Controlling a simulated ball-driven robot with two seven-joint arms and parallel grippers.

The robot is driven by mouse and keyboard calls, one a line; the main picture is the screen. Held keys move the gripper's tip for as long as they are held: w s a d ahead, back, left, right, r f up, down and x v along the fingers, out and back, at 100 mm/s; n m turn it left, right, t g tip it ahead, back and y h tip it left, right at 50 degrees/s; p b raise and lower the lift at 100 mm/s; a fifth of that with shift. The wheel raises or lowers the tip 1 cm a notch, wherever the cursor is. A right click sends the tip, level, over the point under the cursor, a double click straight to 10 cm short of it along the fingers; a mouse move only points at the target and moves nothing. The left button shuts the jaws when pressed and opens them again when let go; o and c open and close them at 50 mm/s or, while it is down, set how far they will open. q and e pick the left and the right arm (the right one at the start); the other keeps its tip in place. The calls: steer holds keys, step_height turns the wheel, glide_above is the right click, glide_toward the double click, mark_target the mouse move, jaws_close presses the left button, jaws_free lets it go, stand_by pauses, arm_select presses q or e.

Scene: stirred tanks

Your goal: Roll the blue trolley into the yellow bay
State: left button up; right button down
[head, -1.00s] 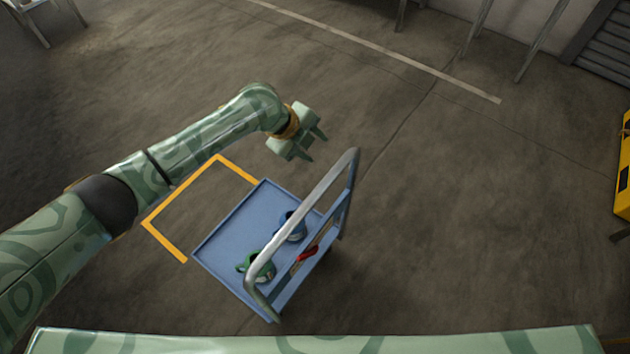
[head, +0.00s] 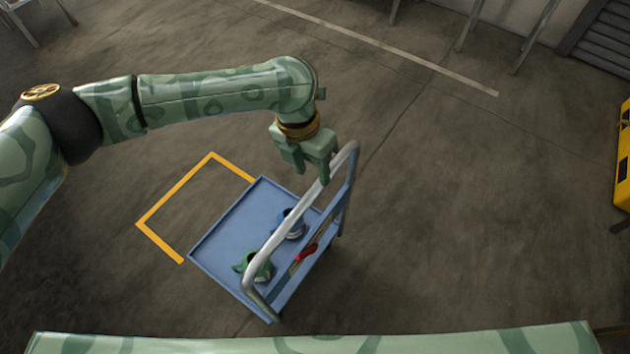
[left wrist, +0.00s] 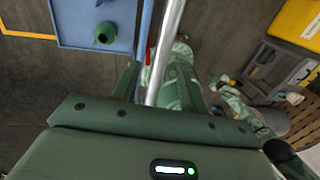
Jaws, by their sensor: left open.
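The blue trolley (head: 222,240) stands on the floor in the middle of the head view, with a silver push handle (head: 285,229) along its right side. The yellow bay (head: 178,189) is a painted outline just left of the trolley; the trolley's left edge is near its open side. My left gripper (head: 312,176) is open above the far end of the handle. In the left wrist view the handle (left wrist: 168,45) runs between the gripper's fingers (left wrist: 158,80); contact cannot be told. The blue tray (left wrist: 75,22) shows there too. My right gripper is not in view.
A green pot (head: 256,267) and a blue pot (head: 291,226) stand on the trolley, and a red item (head: 306,253) is by its handle side. A yellow-and-black object (head: 623,160) stands at the right edge. The floor around is mostly clear.

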mark_target(316, 185)
arm_select(q)
steer(key=f, duration=0.4)
steer(key=shift+s+d+b, duration=0.25)
steer(key=shift+d+b, duration=0.1)
steer(key=shift+b, duration=0.05)
jaws_close()
